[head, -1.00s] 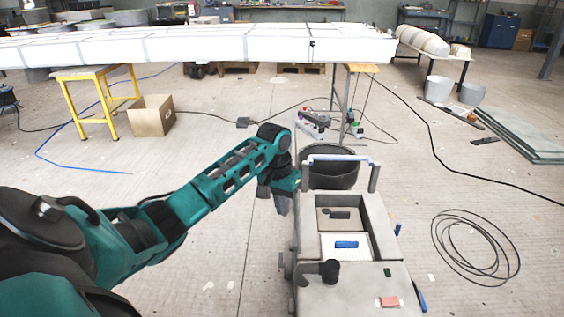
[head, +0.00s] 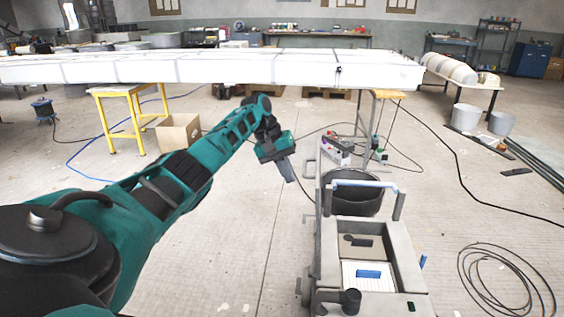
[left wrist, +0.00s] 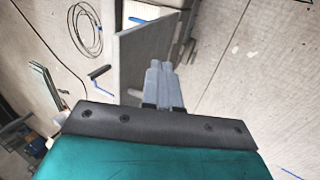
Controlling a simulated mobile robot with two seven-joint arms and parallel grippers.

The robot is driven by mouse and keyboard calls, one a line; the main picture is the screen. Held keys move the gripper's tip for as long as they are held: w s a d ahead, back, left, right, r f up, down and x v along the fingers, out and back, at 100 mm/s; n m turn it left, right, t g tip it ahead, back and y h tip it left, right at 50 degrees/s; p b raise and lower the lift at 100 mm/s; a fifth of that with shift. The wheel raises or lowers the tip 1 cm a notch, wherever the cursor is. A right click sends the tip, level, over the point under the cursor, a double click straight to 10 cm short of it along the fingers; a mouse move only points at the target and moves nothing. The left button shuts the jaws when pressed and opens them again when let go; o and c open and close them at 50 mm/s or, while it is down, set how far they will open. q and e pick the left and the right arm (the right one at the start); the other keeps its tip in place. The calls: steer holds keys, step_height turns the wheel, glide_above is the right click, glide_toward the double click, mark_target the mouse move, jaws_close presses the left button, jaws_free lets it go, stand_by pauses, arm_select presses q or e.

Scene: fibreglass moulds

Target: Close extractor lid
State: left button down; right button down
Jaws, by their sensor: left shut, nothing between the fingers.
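The extractor is a grey cart (head: 412,305) with an open-topped box at the right of the head view; inside it are light panels and a blue handle (head: 369,274). A thin grey panel, which looks like its lid (head: 319,215), stands up nearly edge-on along the box's left side, leaving the box open. The lid also shows in the left wrist view (left wrist: 138,55). My left gripper (head: 290,178) is shut and empty, left of the lid. In the left wrist view its fingertips (left wrist: 160,66) are close beside the lid's face; whether they touch, I cannot tell. My right gripper is out of view.
A black tub (head: 355,197) stands behind the cart. A coiled cable (head: 505,282) lies on the floor to the right. A long white mould (head: 210,67) on trestles crosses the back. The floor left of the cart is open.

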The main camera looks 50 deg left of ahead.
arm_select(q)
steer(key=w+d+f, duration=0.1)
steer(key=d, duration=0.1)
steer(key=w+d+f, duration=0.1)
steer(key=w+d, duration=0.1)
steer(key=shift+w+f, duration=0.1)
steer(key=shift+w, duration=0.05)
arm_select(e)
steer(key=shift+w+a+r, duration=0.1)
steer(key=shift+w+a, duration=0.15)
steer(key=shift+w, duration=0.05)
